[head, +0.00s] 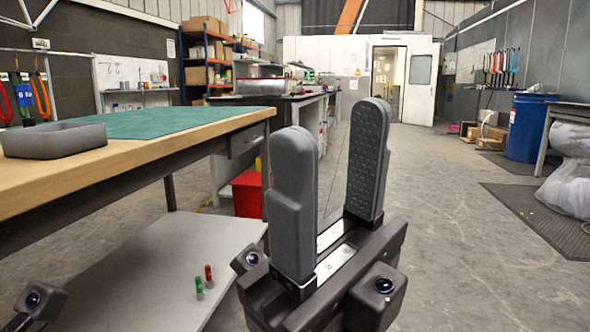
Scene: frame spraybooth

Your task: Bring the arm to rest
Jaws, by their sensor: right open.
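My right gripper (330,175) stands upright in the lower middle of the head view. Its two grey fingers point up and are spread apart, with nothing between them. It is in the open, to the right of the workbench (190,143), and touches nothing that I can see. A small dark part of my own body shows at the bottom left corner, but no left gripper fingers are in view.
A grey tray (55,141) and a green mat (165,121) lie on the workbench. Small red and green items (204,279) stand on its lower shelf (150,270). A red bin (247,194) stands behind my gripper. A blue barrel (527,128) is at right. The floor between is clear.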

